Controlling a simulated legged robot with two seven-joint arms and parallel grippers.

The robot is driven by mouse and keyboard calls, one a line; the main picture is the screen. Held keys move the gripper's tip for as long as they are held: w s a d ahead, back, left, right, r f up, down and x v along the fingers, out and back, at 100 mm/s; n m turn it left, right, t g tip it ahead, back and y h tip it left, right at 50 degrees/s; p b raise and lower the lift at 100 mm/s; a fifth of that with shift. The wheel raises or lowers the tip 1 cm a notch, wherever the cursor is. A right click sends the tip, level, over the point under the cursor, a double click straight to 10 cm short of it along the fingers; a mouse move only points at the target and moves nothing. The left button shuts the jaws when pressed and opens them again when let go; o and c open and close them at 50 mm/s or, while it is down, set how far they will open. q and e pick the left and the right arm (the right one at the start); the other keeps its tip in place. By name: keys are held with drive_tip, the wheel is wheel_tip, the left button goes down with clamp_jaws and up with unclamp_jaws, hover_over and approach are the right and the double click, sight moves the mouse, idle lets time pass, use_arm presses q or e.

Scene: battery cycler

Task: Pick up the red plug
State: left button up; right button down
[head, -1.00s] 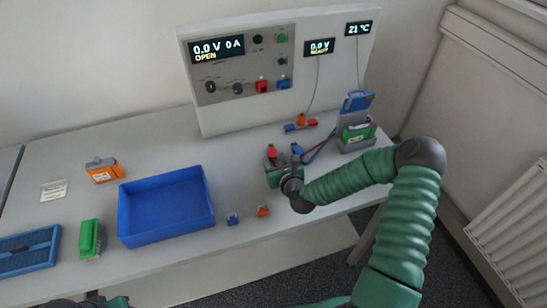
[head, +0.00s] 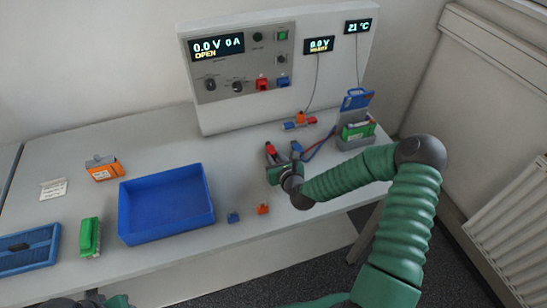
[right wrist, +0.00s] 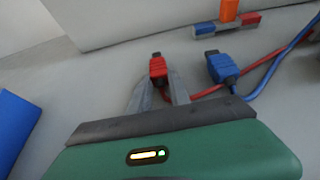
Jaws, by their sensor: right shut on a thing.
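The red plug (right wrist: 158,68) is between the two grey fingers of my right gripper (right wrist: 160,90) in the right wrist view. The fingers are shut on it. In the head view the red plug (head: 270,149) shows just beyond my right gripper (head: 273,159), over the bench right of the blue tray. Its red cable runs off to the right. Part of my left arm's end (head: 100,302) shows at the bottom left edge of the head view; its fingers are not clear.
A blue plug (right wrist: 224,70) with a blue cable lies close right of the red plug. A red, orange and blue connector piece (head: 300,121) lies behind. A battery holder (head: 356,136) stands right, the cycler panel (head: 220,115) behind. The blue tray (head: 135,232) is left, with small clips before it.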

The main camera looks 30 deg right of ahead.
sight(275, 153)
drive_tip(key=shift+d+r, duration=0.1)
drive_tip(key=shift+r, duration=0.35)
drive_tip(key=shift+d+r, duration=0.25)
drive_tip(key=shift+r, duration=0.75)
drive_tip(key=shift+s+a+r, duration=0.2)
drive_tip(key=shift+s+a, duration=0.05)
drive_tip(key=shift+a, duration=0.3)
drive_tip(key=s+a, duration=0.2)
drive_tip(key=a, duration=0.1)
drive_tip(key=s+a, duration=0.2)
drive_tip(key=a, duration=0.2)
drive_tip(key=s+a+r+b, duration=0.1)
drive_tip(key=s+a, duration=0.1)
drive_tip(key=a, duration=0.1)
drive_tip(key=shift+a, duration=0.4)
drive_tip(key=shift+s+a+r+p, duration=0.3)
drive_tip(key=shift+s+a+p, duration=0.3)
drive_tip(key=shift+a, duration=0.3)
use_arm(q)
drive_tip(key=shift+d+r, duration=0.1)
drive_tip(key=shift+d, duration=0.1)
use_arm(e)
drive_tip(key=shift+s+a, duration=0.2)
drive_tip(key=shift+a, duration=0.05)
